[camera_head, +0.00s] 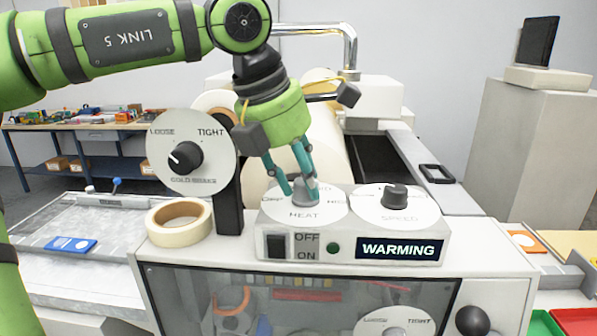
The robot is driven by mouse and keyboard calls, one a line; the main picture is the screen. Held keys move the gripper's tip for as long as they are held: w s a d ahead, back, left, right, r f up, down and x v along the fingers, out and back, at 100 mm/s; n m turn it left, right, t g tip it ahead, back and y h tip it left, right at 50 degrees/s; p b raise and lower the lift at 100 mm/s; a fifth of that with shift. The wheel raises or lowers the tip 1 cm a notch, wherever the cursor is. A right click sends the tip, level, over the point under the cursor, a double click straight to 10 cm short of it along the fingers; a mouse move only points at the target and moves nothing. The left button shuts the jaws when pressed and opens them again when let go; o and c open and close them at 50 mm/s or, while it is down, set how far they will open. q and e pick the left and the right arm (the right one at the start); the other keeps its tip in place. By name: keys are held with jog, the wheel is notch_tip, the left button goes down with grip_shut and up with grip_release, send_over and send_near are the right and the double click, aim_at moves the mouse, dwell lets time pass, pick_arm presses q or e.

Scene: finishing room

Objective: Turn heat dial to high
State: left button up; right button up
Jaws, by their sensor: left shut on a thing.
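The heat dial (303,215) is a white disc marked HEAT on the left of a grey control box (345,245). My left gripper (301,184) reaches down from above, its teal fingers shut on the grey knob of the dial (302,196). The fingers hide much of the knob and parts of the scale words, so I cannot tell exactly where its pointer stands. A word starting with HI shows on the disc's right. My right gripper is not in view.
A speed dial (396,210) with a black knob sits right of the heat dial. An OFF/ON switch (277,246) is on the box front. A cold brake dial (190,155) stands at left, above a tape roll (179,222). A chrome bent pipe (348,50) rises behind.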

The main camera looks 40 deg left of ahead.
pick_arm(q)
jog(key=shift+d, duration=0.1)
dwell(0.3)
jog(key=o, duration=1.1)
jog(key=shift+c, duration=0.2)
jog(key=shift+w+d, duration=0.15)
jog(key=v, duration=1.2)
jog(key=shift+w, duration=0.1)
